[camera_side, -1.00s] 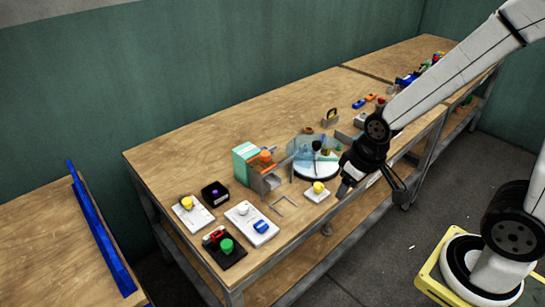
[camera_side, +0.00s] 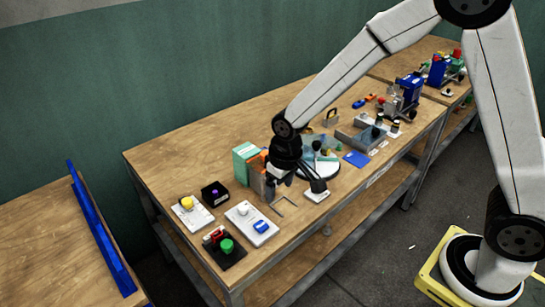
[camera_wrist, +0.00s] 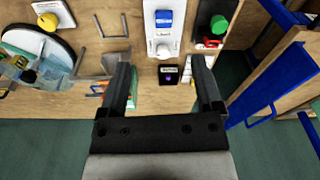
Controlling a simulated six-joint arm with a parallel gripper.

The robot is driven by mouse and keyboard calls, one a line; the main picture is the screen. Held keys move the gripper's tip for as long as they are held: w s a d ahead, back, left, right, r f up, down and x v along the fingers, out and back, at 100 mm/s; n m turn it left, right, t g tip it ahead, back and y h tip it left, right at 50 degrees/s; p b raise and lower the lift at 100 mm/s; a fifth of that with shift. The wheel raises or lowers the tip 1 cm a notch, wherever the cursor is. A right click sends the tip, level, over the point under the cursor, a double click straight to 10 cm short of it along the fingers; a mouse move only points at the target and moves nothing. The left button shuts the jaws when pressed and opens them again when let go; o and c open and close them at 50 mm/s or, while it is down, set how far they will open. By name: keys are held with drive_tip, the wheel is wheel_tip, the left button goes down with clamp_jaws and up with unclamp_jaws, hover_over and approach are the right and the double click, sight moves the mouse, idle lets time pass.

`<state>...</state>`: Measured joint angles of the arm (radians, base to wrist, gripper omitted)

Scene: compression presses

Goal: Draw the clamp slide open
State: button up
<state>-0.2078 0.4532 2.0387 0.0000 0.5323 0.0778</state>
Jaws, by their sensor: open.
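A press-like unit with a mint-green block (camera_side: 244,163), an orange part (camera_side: 257,159) and grey metal plates (camera_side: 262,181) stands mid-bench in the side view. It appears to be the clamp; which part is its slide I cannot tell. My gripper (camera_side: 294,180) is low over the bench, just right of this unit, and covers part of it. In the wrist view my gripper (camera_wrist: 160,82) has its fingers wide apart with nothing held. The grey plate (camera_wrist: 98,64) and bits of orange and green show beside and behind the left finger.
Panels with a white knob and blue button (camera_side: 261,227), a green button (camera_side: 226,246) and a yellow knob (camera_side: 187,203) lie front left, near a black box (camera_side: 215,193). A thin grey bracket (camera_side: 286,206) lies in front.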

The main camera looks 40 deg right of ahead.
drive_tip(key=n+g, duration=0.1)
drive_tip(key=n, duration=0.1)
hover_over(226, 243)
wheel_tip(226, 243, down, 9)
drive_tip(key=shift+r, duration=0.15)
drive_tip(key=shift+f, duration=3.9)
clamp_jaws()
